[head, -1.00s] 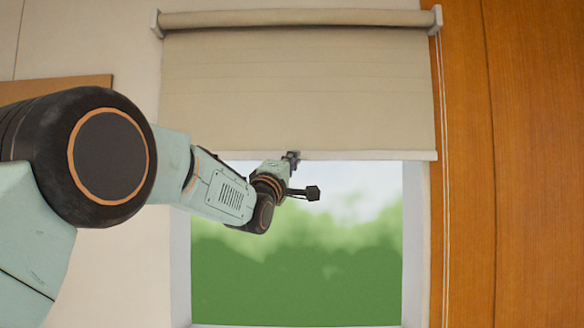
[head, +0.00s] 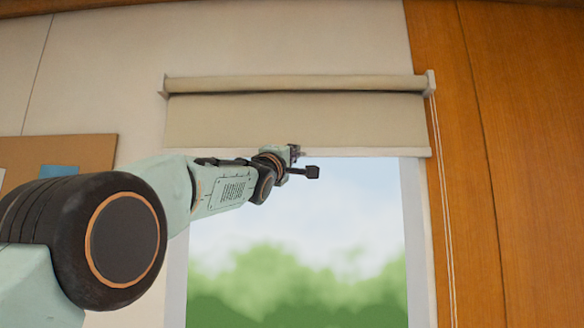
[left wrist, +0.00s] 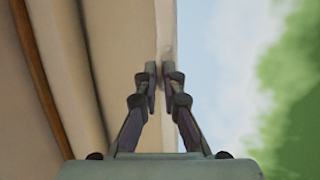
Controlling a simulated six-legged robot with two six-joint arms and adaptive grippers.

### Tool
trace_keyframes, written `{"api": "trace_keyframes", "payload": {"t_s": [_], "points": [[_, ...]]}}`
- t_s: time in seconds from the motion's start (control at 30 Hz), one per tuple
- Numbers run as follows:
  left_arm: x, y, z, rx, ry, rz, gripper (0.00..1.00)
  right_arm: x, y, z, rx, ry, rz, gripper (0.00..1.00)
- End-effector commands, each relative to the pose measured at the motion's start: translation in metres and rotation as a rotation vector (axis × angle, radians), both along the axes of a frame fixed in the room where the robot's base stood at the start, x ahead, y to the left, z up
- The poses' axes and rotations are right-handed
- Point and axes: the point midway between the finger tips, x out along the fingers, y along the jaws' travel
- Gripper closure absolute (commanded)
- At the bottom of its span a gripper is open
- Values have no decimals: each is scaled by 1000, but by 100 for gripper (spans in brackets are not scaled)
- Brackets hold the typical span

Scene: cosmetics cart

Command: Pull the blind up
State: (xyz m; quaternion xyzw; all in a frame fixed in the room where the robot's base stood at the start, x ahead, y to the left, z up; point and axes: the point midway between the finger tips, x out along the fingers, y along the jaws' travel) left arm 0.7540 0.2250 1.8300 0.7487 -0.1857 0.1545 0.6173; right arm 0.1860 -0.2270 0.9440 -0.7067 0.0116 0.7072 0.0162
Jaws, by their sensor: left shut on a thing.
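The beige roller blind (head: 290,115) hangs from its roller (head: 290,84) at the top of the window in the head view. It covers only a short strip, and the window below its pale bottom bar (head: 370,153) is open to view. My left gripper (head: 296,151) is at the bottom bar, near its middle. In the left wrist view my left gripper (left wrist: 160,78) is shut on the bottom edge of the blind (left wrist: 130,70). The fingertips partly hide the pinched edge. My right gripper is not in view.
The window (head: 320,240) shows sky and blurred greenery. A pull cord (head: 446,210) hangs at the right of the frame, beside wooden panelling (head: 490,150). A corkboard (head: 95,152) is on the wall at the left.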

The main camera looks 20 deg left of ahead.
Motion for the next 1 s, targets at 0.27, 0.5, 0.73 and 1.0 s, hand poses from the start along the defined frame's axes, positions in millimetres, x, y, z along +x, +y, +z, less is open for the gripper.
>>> {"api": "trace_keyframes", "payload": {"t_s": [0.27, 0.5, 0.73, 1.0], "points": [[-1, -1, 13, 3, -4, -2, 100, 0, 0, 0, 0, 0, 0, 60], [-1, -1, 15, 3, -4, -2, 100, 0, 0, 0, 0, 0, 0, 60], [-1, -1, 15, 3, -3, -1, 91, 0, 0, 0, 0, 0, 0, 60], [0, -1, 14, 1, -2, -1, 70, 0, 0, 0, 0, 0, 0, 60]]}}
